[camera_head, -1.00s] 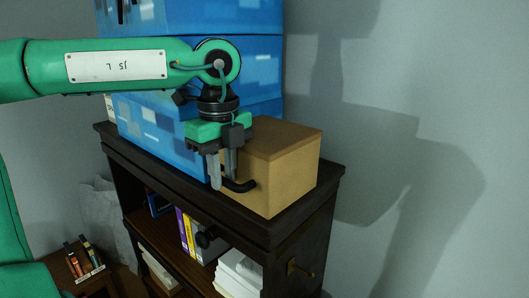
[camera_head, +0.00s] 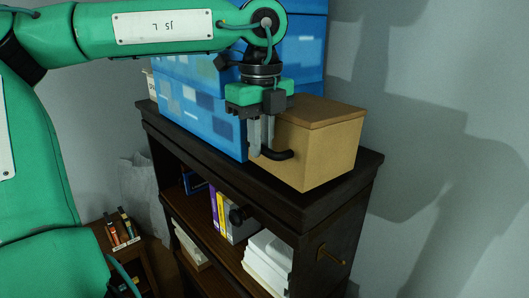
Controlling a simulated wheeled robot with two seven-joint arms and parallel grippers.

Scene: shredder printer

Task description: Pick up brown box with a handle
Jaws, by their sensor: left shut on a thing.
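The brown box (camera_head: 325,150) sits on top of the dark bookcase, near its right end. Its black handle (camera_head: 283,155) sticks out from the front face. My left gripper (camera_head: 262,148) points down in front of the box's left part, with its fingers shut on the handle. The box appears to rest on the bookcase top. My right gripper is not in view.
Blue patterned boxes (camera_head: 200,110) are stacked to the left of and behind the brown box. The dark bookcase (camera_head: 355,180) holds books and white paper stacks (camera_head: 268,258). A grey wall (camera_head: 460,90) stands behind. A small shelf with books (camera_head: 122,232) is at lower left.

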